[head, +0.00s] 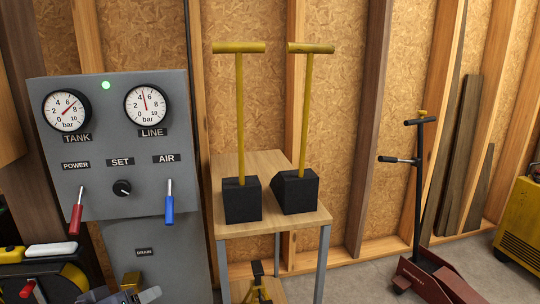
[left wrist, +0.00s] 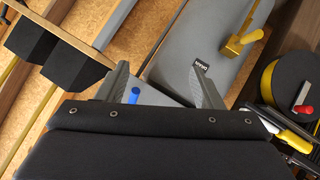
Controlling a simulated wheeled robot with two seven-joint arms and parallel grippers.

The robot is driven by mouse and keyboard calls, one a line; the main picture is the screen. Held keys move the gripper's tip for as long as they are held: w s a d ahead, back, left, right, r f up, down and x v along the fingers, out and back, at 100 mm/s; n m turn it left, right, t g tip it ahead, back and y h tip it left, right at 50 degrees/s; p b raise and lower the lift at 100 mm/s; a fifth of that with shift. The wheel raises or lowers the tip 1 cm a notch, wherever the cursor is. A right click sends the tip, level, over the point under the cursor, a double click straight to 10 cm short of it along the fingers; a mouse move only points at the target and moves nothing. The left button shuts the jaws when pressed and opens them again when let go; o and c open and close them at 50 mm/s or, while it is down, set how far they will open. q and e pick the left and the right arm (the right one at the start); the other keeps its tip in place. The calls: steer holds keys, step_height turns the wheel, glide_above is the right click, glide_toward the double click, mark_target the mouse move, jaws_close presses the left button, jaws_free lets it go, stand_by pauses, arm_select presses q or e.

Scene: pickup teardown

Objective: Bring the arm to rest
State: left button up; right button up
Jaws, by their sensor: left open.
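My left gripper (left wrist: 160,68) is open in the left wrist view, its two grey fingers spread apart with nothing held between them. Beyond the fingers are the lower grey cabinet with its DRAIN label (left wrist: 200,68), a yellow drain handle (left wrist: 243,40) and the tip of a blue lever (left wrist: 134,95). My right gripper is in neither view.
The grey control panel (head: 115,148) has two gauges, a green lamp, a red lever (head: 76,212) and a blue lever (head: 169,203). A wooden table (head: 262,224) carries two black blocks with yellow T-handles. A red jack (head: 440,284) and yellow machine (head: 521,230) stand right.

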arm_select(q)
steer(key=s+d+f+m+g+h, duration=0.1)
steer(key=s+d+f+m+g, duration=0.2)
steer(key=s, duration=0.5)
steer(key=s+d+f+g+h, duration=0.1)
steer(key=s+d+f+g, duration=0.15)
steer(key=s+f, duration=0.4)
step_height(320, 180, up, 32)
steer(key=a+p, duration=0.1)
steer(key=p, duration=3)
steer(key=shift+s+r+p, duration=0.15)
steer(key=shift+r+p, duration=0.05)
steer(key=shift+p, duration=0.1)
steer(key=shift+c, duration=0.2)
steer(key=m+t+y+b, duration=0.3)
steer(key=t+y+b, duration=0.3)
steer(key=t+b, duration=1)
glide_toward(121, 189)
step_height(121, 189, up, 3)
steer(key=w+g+b, duration=0.1)
steer(key=g+b, duration=0.3)
steer(key=w, duration=0.5)
steer(key=w+a, duration=0.1)
steer(key=w, duration=0.1)
steer(key=shift+w+r, duration=0.15)
steer(key=shift+w, duration=0.15)
